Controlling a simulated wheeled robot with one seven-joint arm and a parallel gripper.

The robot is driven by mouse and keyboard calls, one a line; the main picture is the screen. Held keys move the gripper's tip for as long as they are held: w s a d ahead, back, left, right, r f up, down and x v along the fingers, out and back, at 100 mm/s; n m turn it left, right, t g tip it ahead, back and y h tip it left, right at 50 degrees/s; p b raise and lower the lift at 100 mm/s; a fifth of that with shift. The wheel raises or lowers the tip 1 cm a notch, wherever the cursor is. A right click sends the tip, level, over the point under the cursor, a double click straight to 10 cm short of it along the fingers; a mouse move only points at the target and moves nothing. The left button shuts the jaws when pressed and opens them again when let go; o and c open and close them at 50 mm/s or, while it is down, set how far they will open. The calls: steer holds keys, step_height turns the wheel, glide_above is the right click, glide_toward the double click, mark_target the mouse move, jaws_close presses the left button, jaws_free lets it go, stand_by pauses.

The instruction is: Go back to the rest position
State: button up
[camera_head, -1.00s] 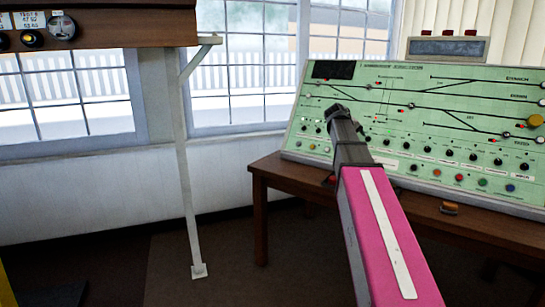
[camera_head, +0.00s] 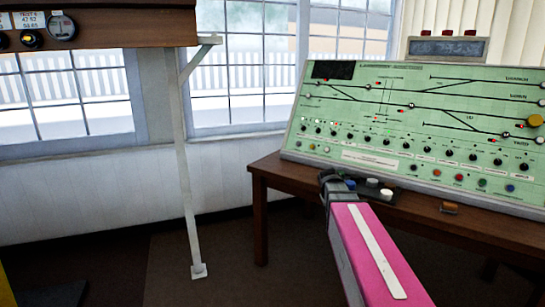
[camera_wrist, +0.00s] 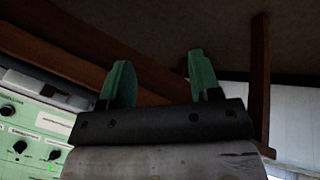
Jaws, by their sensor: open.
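My gripper shows in the wrist view (camera_wrist: 160,85) with its two green fingers spread apart and nothing between them. Beyond the fingers are the brown table's wood and a dark floor. In the head view my pink arm reaches up from the bottom, and its dark end is near the table's front edge, below the green panel (camera_head: 400,120). The fingers themselves cannot be made out in the head view.
The green panel with knobs and track lines stands on a brown wooden table (camera_head: 262,185). Small buttons (camera_head: 372,184) sit on the tabletop near my arm. A white post (camera_head: 188,170) supports a wooden shelf (camera_head: 110,25) at left. The floor between post and table is clear.

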steer(key=s+a+f+g+y, duration=0.1)
steer(key=s+a+f+y, duration=0.1)
steer(key=s+f, duration=0.5)
steer(key=s+a+f+m+g+y, duration=0.1)
steer(key=s+a+f+g, duration=0.1)
steer(key=s+a+f, duration=0.3)
steer(key=s+f, duration=0.3)
steer(key=s, duration=0.2)
steer(key=shift+a+f+y, duration=0.2)
steer(key=shift+f+y, duration=0.05)
steer(key=shift+y, duration=0.15)
stand_by(0.3)
